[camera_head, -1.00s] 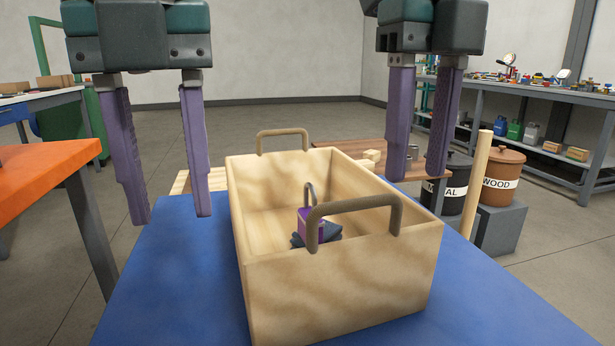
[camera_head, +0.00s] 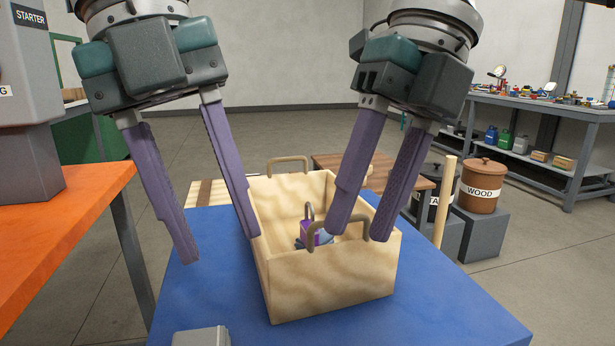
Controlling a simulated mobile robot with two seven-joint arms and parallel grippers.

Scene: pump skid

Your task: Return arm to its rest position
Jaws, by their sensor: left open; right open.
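My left gripper (camera_head: 215,245) is open and empty, with its fingers pointing down at the left side of the wooden box. My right gripper (camera_head: 360,235) is open, its fingers in front of the box's right part and near handle; whether they touch it I cannot tell. The wooden box (camera_head: 330,285) stands on the blue table top (camera_head: 440,310) and has a handle at each end. A small purple padlock-like item (camera_head: 311,231) lies inside it with something dark, partly hidden by the near wall and handle.
An orange table (camera_head: 60,220) with a grey starter unit (camera_head: 25,120) is at the left. A grey block (camera_head: 202,337) shows at the front edge.

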